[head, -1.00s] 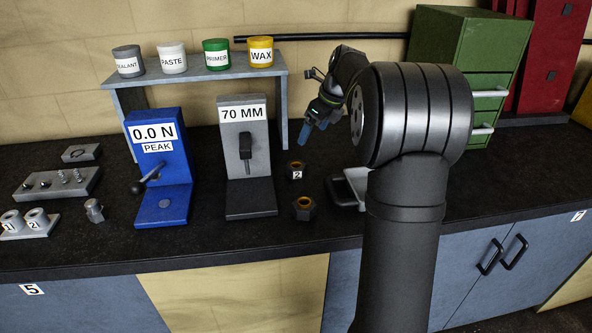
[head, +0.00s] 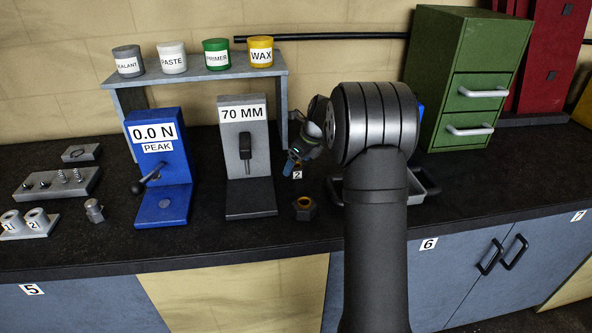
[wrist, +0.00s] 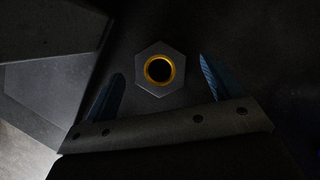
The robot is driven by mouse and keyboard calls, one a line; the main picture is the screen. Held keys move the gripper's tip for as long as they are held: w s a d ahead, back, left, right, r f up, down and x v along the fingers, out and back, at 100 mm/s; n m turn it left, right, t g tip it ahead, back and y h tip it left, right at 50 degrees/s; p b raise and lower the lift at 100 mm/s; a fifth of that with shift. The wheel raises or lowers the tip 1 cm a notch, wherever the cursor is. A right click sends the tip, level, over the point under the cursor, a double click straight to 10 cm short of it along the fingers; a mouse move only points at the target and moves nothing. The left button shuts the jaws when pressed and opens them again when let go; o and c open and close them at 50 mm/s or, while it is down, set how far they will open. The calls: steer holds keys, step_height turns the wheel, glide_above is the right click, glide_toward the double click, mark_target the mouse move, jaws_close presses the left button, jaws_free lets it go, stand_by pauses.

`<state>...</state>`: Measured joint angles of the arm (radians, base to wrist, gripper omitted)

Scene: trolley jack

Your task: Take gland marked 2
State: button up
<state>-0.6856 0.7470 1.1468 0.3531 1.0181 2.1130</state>
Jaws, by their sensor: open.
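The gland marked 2 (head: 297,174) stands on the dark bench top right of the 70 MM stand, mostly hidden in the head view, with its number label showing. In the wrist view a dark hexagonal gland (wrist: 147,84) with a yellow ring around its hole lies between the two blue fingers, seen from above. My gripper (head: 290,167) is open, pointing down over the gland marked 2; it also shows in the wrist view (wrist: 160,66). I cannot tell the exact height gap. A second gland (head: 304,209) with a yellow ring stands nearer the front edge.
The grey 70 MM stand (head: 249,195) is close on the left, with the blue peak-force stand (head: 162,207) beyond it. A shelf (head: 200,76) with labelled pots is behind. A grey tray (head: 428,184) is partly hidden behind my arm. A green drawer cabinet (head: 452,60) stands right.

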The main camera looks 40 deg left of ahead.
steer(key=shift+a+f, duration=0.2)
steer(key=shift+f, duration=0.25)
steer(key=shift+r, duration=0.1)
steer(key=c, duration=1.4)
steer(key=shift+c, duration=0.2)
steer(key=shift+r, duration=0.1)
